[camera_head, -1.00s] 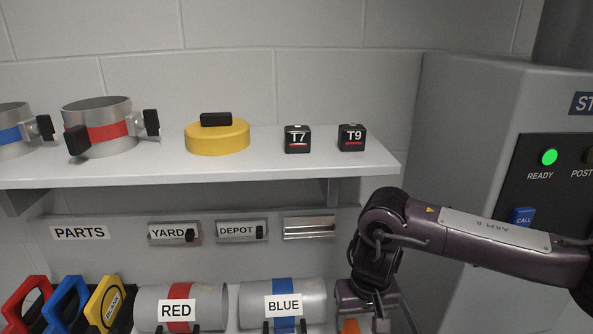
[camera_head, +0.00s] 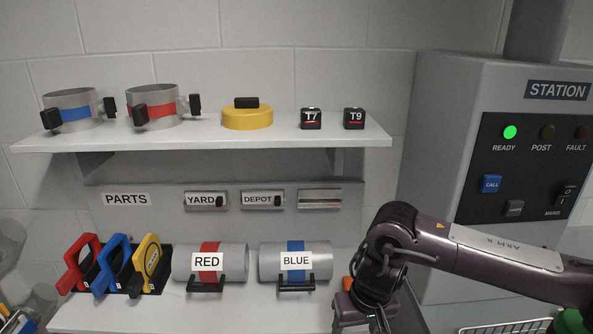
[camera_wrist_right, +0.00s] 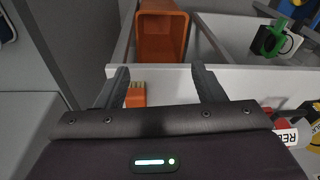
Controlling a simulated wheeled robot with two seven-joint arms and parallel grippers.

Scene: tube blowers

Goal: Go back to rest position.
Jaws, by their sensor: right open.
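My right arm (camera_head: 480,250) comes in from the right in the head view, bent down at its elbow. My right gripper (camera_wrist_right: 160,85) shows in the wrist view with its two fingers wide apart and nothing held between them. Beyond the fingers are a small orange block (camera_wrist_right: 136,95) with light contacts on a pale surface and an open orange bin (camera_wrist_right: 162,35). In the head view the gripper's tips are cut off at the bottom edge. My left gripper is not in view.
An upper shelf (camera_head: 200,138) bears ring clamps, a yellow disc (camera_head: 247,118) and black T7 and T9 blocks. Below, RED (camera_head: 207,262) and BLUE (camera_head: 296,262) tubes lie beside coloured handles (camera_head: 112,265). A grey station cabinet (camera_head: 440,150) with a lit green READY lamp stands at right.

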